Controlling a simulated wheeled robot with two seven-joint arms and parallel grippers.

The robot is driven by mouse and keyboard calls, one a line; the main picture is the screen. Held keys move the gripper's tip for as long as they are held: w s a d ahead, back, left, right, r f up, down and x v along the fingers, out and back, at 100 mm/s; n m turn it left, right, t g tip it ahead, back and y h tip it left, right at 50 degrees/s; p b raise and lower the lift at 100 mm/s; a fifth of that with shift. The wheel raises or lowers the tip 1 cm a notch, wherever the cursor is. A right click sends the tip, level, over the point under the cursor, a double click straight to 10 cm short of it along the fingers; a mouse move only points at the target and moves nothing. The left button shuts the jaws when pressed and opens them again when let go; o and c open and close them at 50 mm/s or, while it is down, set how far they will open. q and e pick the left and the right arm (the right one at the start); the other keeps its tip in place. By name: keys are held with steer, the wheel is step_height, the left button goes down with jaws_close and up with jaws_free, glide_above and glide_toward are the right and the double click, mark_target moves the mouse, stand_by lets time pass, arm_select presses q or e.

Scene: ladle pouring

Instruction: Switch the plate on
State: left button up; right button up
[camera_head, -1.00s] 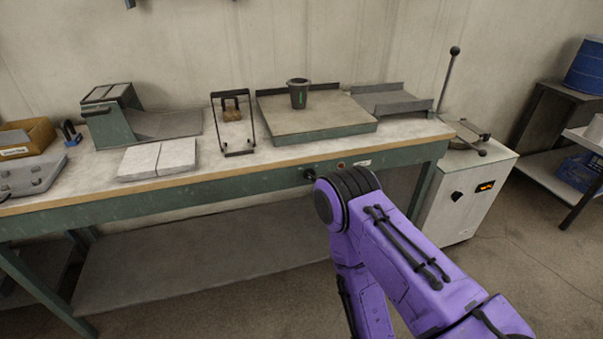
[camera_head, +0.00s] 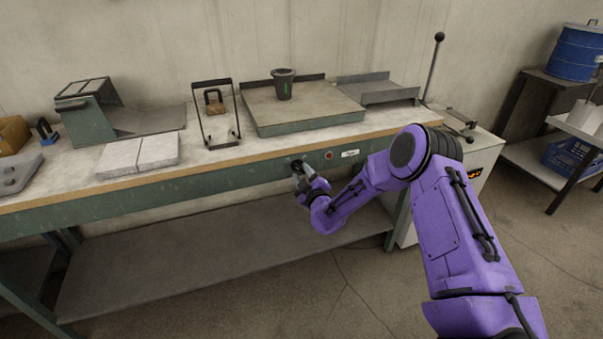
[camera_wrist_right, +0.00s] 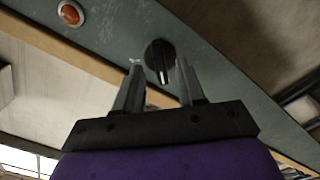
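The plate (camera_head: 275,118), a flat box with green sides and a worn top, sits on the workbench with a dark cup (camera_head: 284,86) on it. A black rotary knob (camera_wrist_right: 160,56) is on the bench's green front rail; it also shows in the head view (camera_head: 296,162). My right gripper (camera_wrist_right: 158,64) is open, its two fingers on either side of the knob's pointer, close to it. Whether they touch the knob cannot be told. It also shows in the head view (camera_head: 300,173). A round red-orange lamp (camera_wrist_right: 71,13) is beside the knob. My left gripper is out of view.
A white label (camera_head: 350,153) is right of the lamp on the rail. A wire-frame stand (camera_head: 214,115), pale slabs (camera_head: 138,156) and a green sloped unit (camera_head: 88,118) stand on the bench. A white cabinet (camera_head: 483,155) with a lever is at the right.

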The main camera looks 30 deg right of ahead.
steer(key=shift+x, duration=0.75)
jaws_close()
steer(key=shift+a+m, duration=0.1)
steer(key=shift+m, duration=0.2)
steer(key=m+b, duration=0.1)
steer(key=m, duration=0.3)
steer(key=m+b, duration=0.1)
steer(key=m, duration=0.3)
steer(key=shift+m, duration=0.4)
steer(key=m+b, duration=0.1)
steer(key=m, duration=0.3)
steer(key=shift+m, duration=0.3)
steer(key=shift+m+b, duration=0.75)
steer(key=shift+m, duration=1.25)
